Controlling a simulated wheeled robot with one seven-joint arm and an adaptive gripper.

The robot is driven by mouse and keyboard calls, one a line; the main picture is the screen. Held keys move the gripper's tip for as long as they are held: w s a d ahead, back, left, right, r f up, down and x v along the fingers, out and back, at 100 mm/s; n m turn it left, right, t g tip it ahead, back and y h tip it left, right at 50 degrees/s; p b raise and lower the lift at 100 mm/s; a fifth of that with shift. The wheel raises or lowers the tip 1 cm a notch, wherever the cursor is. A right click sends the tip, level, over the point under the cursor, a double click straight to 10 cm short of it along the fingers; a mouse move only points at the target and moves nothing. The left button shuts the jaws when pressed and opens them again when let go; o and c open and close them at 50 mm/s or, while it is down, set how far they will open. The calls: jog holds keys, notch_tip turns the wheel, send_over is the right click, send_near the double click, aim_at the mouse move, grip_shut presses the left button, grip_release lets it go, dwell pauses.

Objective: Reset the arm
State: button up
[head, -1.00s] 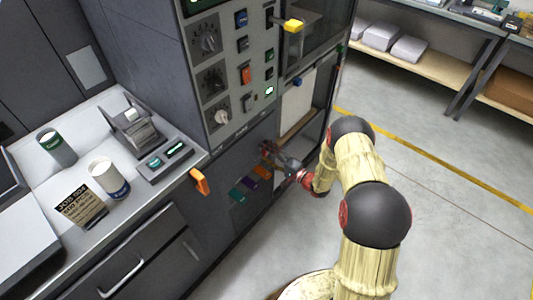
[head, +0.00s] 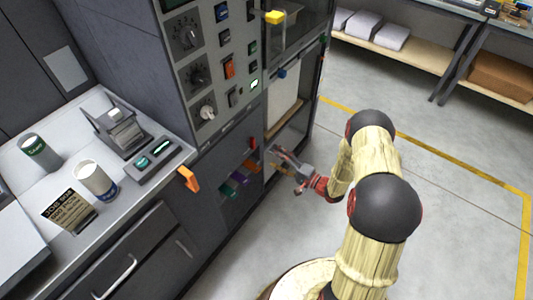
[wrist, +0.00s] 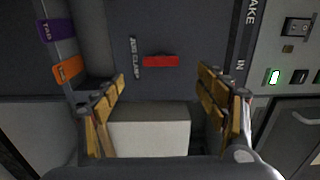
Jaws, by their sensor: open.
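My gripper (head: 276,158) is open in the head view, in front of the lower part of the grey machine (head: 222,115). In the wrist view my gripper (wrist: 166,105) shows its two yellow-padded fingers wide apart with nothing held between them. A pale block-like surface (wrist: 150,138) shows beyond and between the fingers; I cannot tell what it is. A red bar (wrist: 160,61) beside a label is on the dark panel ahead. My arm bends out over the floor at the right of the machine.
Orange (wrist: 67,69) and purple (wrist: 57,30) tabs stick out at left in the wrist view. The counter (head: 125,180) holds a white cup (head: 92,178), a green-labelled can (head: 38,150) and a small sign (head: 68,211). Open floor (head: 455,190) lies right of my arm; shelves stand behind.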

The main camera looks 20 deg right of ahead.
jog(key=shift+s+d, duration=0.35)
jog(key=shift+s, duration=0.15)
